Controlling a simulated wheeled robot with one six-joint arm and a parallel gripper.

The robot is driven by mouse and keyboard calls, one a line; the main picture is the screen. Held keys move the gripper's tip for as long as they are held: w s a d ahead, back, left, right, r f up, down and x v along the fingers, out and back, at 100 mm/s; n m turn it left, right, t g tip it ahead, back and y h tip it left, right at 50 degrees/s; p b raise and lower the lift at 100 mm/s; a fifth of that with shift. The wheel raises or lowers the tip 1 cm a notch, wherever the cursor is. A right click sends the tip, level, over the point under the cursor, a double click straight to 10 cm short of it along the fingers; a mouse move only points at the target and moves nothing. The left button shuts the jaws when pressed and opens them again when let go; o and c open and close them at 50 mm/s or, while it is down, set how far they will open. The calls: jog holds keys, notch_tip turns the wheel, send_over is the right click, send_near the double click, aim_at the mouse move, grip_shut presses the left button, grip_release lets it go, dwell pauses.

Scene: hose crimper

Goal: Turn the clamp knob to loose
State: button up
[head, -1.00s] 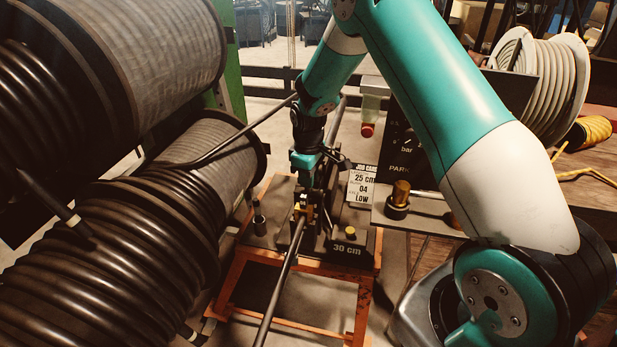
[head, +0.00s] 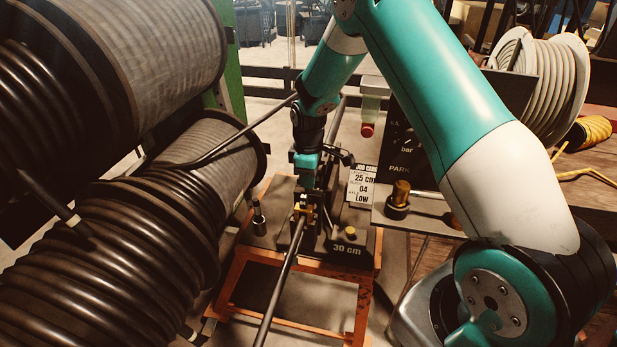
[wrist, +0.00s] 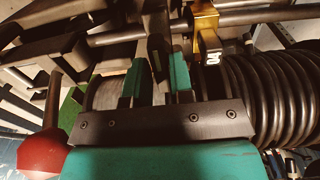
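My gripper (wrist: 160,75) points down at the dark crimper (head: 290,232) on the orange stand. In the wrist view its two teal fingers are apart, with a dark upright piece (wrist: 157,45) between or just beyond them. I cannot tell whether they press on it or whether it is the clamp knob. A brass clamp block (head: 303,211) sits around the hose (head: 281,280) just below my gripper in the head view. The brass block also shows in the wrist view (wrist: 204,24), upper right of the fingers. My gripper hides part of the crimper.
A red ball handle (wrist: 42,152) stands at the left in the wrist view. Hose reels (head: 110,225) crowd the left. A block marked 30 cm (head: 347,248), a job card (head: 362,186) and a brass-topped knob (head: 399,197) are to the right.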

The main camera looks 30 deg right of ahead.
jog(key=shift+o, duration=1.4)
notch_tip(320, 180, up, 12)
jog(key=b, duration=0.1)
jog(key=shift+b, duration=0.3)
